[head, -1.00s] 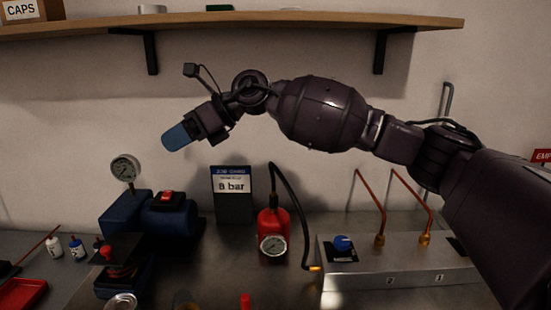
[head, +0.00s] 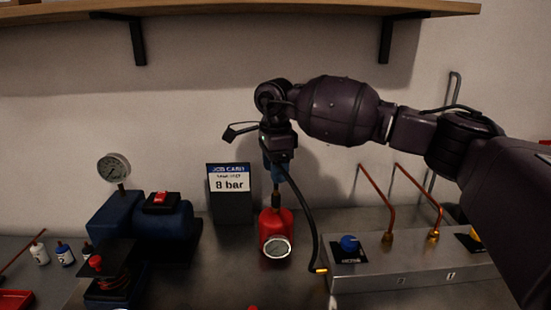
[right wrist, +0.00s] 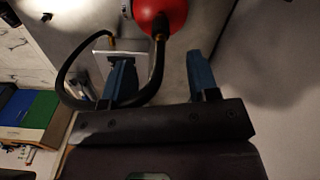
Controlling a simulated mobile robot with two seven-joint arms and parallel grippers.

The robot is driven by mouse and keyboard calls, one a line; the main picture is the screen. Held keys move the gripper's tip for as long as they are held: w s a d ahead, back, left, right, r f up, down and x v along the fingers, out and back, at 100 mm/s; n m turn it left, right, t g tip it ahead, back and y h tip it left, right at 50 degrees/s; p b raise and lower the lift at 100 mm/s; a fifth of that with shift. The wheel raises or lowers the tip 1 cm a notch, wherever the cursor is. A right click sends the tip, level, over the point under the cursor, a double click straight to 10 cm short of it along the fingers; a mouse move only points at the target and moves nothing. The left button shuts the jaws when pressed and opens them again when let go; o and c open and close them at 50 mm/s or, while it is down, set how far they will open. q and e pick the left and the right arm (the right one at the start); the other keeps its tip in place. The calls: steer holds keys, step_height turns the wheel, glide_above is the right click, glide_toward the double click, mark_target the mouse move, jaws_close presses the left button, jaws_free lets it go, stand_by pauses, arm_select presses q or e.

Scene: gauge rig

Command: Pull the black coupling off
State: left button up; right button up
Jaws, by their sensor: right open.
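The red tank (head: 272,228) stands upright on the bench with a round gauge (head: 277,248) on its front. The black coupling (head: 276,196) sits on top of the tank, at the end of a black hose (head: 308,215); its detail is small and dark. In the right wrist view the coupling (right wrist: 160,30) meets the red tank (right wrist: 165,10). My right gripper (head: 275,178) points down just above it. In the right wrist view its blue fingers (right wrist: 161,68) are apart, with the hose passing between them. I cannot tell contact. My left gripper is out of view.
A metal manifold (head: 400,270) with a blue knob (head: 350,244) and copper pipes (head: 377,200) stands right; the hose reaches its left side. A job card (head: 229,182) reading 8 bar stands behind. A blue pump (head: 150,220) with a gauge (head: 113,168) is left. A shelf (head: 250,10) runs above.

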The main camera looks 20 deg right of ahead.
mark_target(275, 189)
step_height(275, 189, down, 8)
steer(key=shift+f, duration=0.1)
stand_by(0.4)
jaws_close()
steer(key=shift+r, duration=0.2)
stand_by(0.4)
